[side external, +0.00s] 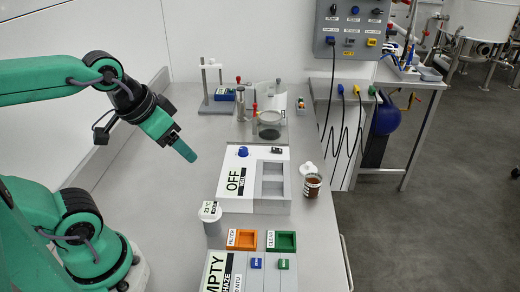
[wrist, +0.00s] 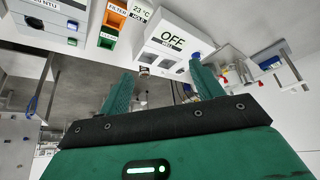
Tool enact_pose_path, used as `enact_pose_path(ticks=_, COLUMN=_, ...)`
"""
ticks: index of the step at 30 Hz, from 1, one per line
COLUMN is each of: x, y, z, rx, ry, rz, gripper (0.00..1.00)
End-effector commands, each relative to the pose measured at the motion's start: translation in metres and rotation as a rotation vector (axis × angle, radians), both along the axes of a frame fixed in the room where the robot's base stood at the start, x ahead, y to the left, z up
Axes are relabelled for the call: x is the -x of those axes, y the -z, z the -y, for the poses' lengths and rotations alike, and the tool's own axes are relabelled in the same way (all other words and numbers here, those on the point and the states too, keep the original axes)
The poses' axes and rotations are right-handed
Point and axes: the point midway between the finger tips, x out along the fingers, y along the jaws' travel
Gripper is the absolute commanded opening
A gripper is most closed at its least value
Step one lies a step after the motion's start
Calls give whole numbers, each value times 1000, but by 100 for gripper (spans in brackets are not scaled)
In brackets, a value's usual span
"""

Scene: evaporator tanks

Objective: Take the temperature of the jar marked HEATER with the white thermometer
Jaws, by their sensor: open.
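A white round-topped device showing "23 °C" (side external: 210,211), which looks like the thermometer, stands upright at the front left corner of the white OFF box. Its readout, with HOLD below it, also shows in the wrist view (wrist: 141,13). A jar with reddish-brown contents (side external: 312,187) stands on the bench right of the box; its label is too small to read. I cannot tell which jar is marked HEATER. My gripper (side external: 187,153) is open and empty, above the bench left of the box. Its two spread fingers show in the wrist view (wrist: 163,84).
The white OFF box (side external: 234,205) has a grey recessed bay. Orange (side external: 242,240) and green (side external: 281,241) trays and an EMPTY panel (side external: 214,272) lie in front. A glass vessel (side external: 269,125) and a stand (side external: 218,104) are behind. The bench's left side is clear.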

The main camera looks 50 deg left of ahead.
Motion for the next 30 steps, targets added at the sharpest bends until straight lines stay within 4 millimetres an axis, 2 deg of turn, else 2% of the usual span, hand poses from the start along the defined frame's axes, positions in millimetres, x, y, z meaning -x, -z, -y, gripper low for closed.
enact_pose_path(ticks=8, x=-3, y=4, z=1, rx=-10, ry=25, rz=-20, gripper=65)
enact_pose_path(ticks=14, x=-13, y=19, z=6, rx=-46, ry=118, rz=-85, gripper=65)
enact_pose_path(ticks=30, x=-42, y=98, z=28, rx=-164, ry=560, rz=-357, gripper=65)
